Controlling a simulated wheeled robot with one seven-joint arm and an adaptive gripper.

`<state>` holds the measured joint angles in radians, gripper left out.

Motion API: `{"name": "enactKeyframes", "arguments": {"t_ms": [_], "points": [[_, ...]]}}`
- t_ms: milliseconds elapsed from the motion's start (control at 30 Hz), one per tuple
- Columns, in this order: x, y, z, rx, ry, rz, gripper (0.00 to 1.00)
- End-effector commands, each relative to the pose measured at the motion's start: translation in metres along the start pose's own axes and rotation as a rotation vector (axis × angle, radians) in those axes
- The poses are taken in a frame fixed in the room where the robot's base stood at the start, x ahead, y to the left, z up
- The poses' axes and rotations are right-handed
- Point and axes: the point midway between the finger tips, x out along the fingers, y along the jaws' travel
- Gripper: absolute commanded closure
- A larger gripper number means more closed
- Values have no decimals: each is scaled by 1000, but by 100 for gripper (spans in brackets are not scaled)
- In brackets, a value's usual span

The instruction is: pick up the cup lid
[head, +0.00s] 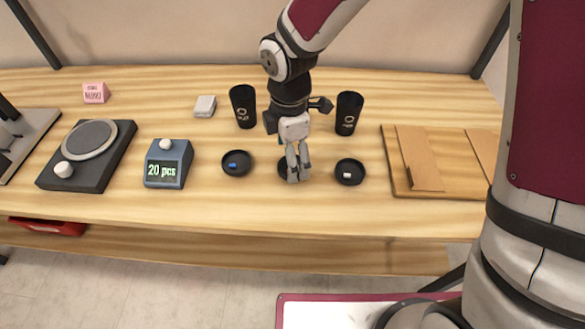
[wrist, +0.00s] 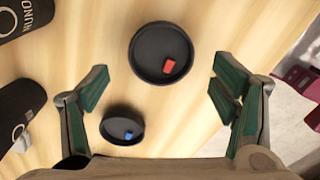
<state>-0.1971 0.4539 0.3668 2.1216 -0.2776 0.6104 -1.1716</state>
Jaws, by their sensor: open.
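Three shallow black round pieces, which look like cup lids or small dishes, lie in a row on the table. The left lid (head: 236,163) holds a blue piece, and the right lid (head: 350,172) a white one. The middle lid (head: 282,168) is mostly hidden by my gripper (head: 297,177). In the wrist view, a lid with a red piece (wrist: 147,66) lies centred between my open, empty fingers (wrist: 160,88), toward the top. The blue-piece lid (wrist: 120,116) is nearer the bottom left. The fingers appear apart from both lids.
Black cups stand behind the lids, one at left (head: 243,106) and one at right (head: 348,113). A blue "20 pcs" display (head: 167,163) and a dark scale-like device (head: 86,155) are at left. A wooden tray (head: 455,191) is at right. The table's front strip is clear.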

Motion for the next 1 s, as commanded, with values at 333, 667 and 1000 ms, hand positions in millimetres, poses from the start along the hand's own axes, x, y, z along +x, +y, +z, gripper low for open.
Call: {"name": "enactKeyframes", "arguments": {"t_ms": [333,667,1000], "points": [[27,-1,0,1,0,0,20],[26,-1,0,1,0,0,63],[27,-2,1,1,0,-2,67]]}}
